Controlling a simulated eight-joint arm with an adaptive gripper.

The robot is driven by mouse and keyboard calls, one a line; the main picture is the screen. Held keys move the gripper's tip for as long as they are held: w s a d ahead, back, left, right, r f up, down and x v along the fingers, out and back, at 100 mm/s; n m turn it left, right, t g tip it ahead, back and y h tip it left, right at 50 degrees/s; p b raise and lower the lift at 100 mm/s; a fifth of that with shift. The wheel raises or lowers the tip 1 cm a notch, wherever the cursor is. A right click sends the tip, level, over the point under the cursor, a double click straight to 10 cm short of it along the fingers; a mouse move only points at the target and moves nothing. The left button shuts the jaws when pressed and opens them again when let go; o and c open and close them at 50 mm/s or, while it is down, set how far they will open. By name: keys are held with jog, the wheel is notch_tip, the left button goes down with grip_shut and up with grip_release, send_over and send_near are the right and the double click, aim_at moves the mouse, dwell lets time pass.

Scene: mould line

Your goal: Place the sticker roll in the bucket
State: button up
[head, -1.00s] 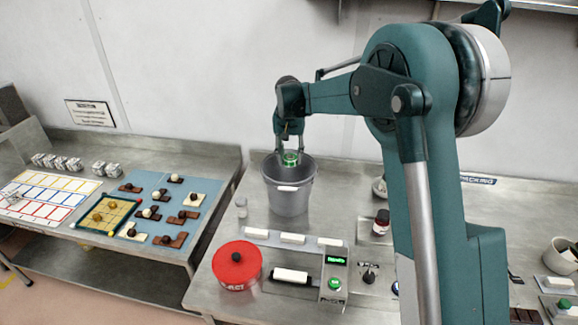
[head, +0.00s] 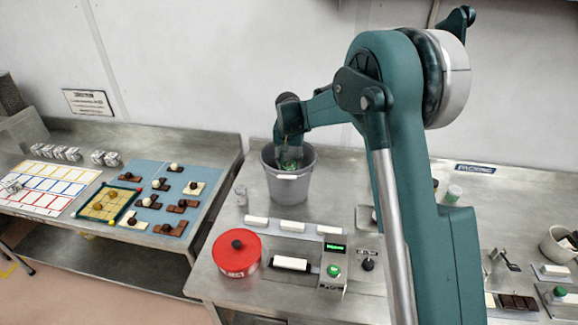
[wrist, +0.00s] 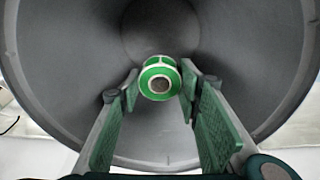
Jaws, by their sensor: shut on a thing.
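The sticker roll (wrist: 158,80) is green with a pale band and a dark round middle. My gripper (wrist: 160,88) is shut on it, one finger pad on each side. In the head view the bucket (head: 288,190) is a grey pail with a white label, standing upright at the back of the steel bench. My gripper (head: 290,163) reaches down inside the bucket's mouth, and a bit of green shows there. In the wrist view the bucket's wall (wrist: 60,65) surrounds the roll, which is apart from the wall. The gap to the bucket's floor is hard to tell.
A red lidded pot (head: 237,255), white blocks (head: 291,225) and a control box (head: 334,270) stand in front of the bucket. A blue mat (head: 190,165) with pieces lies on the left bench.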

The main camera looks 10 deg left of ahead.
jog(key=shift+f, duration=2.85)
jog(key=shift+f, duration=1.9)
jog(key=shift+f, duration=0.2)
jog(key=o, duration=0.8)
jog(key=shift+o, duration=0.2)
jog(key=shift+r, duration=0.25)
jog(key=r, duration=0.4)
jog(key=s+r, duration=0.1)
jog(key=r, duration=0.6)
jog(key=shift+s+r, duration=0.4)
